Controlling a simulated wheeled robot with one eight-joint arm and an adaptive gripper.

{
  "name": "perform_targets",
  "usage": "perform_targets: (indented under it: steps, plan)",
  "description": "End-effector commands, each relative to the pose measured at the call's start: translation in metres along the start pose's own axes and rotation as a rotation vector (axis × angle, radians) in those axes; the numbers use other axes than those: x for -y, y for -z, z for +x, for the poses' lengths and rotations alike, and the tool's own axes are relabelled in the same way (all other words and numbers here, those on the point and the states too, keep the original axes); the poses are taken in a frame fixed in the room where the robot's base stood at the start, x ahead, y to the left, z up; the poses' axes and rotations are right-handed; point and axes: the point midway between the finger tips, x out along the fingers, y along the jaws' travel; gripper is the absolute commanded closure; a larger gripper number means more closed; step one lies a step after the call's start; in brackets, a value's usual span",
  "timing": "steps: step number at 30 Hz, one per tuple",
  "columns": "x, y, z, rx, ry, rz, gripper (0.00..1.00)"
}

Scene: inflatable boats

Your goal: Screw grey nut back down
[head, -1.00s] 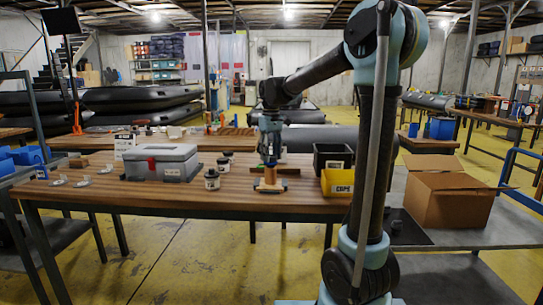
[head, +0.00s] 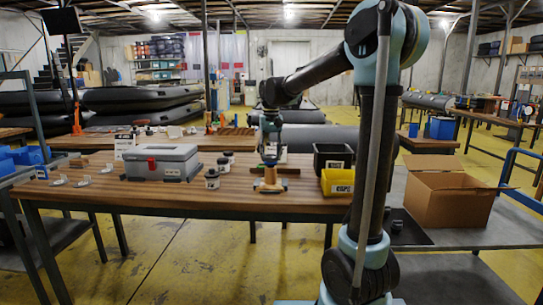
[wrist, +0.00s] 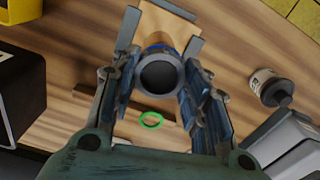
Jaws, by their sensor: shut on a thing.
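A dark grey round nut (wrist: 160,76) with a lighter rim shows between my fingers in the wrist view. A blue ring (wrist: 154,47) shows just behind it, over a wooden block stand (wrist: 170,22). My gripper (wrist: 157,88) is shut on the grey nut, with a finger on each side. In the head view my gripper (head: 270,158) points down above the wooden stand (head: 270,185) on the table. The nut is too small there to make out, and the wrist view does not show how far down it sits.
A green ring (wrist: 151,120) lies on the tabletop near the stand. A grey toolbox (head: 163,161) and dark-lidded jars (head: 212,179) stand to the left. A black bin (head: 333,157) and a yellow bin (head: 338,183) stand close on the right. The table's front is clear.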

Motion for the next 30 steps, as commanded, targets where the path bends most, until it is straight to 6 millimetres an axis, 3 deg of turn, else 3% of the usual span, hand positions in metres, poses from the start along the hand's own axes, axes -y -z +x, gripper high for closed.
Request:
perform_targets:
  steps: [6,15,16,19,30]
  plan:
    - [0.0005,0.0,-0.0002,-0.001,0.0,0.182,0.7]
    - [0.0005,0.0,-0.0002,-0.002,0.0,0.216,0.7]
    - [0.0005,0.0,-0.0002,-0.002,0.0,0.216,0.56]
    - [0.0005,0.0,-0.0002,-0.002,0.0,0.215,0.34]
    - [0.0005,0.0,0.0,-0.002,0.0,0.214,0.34]
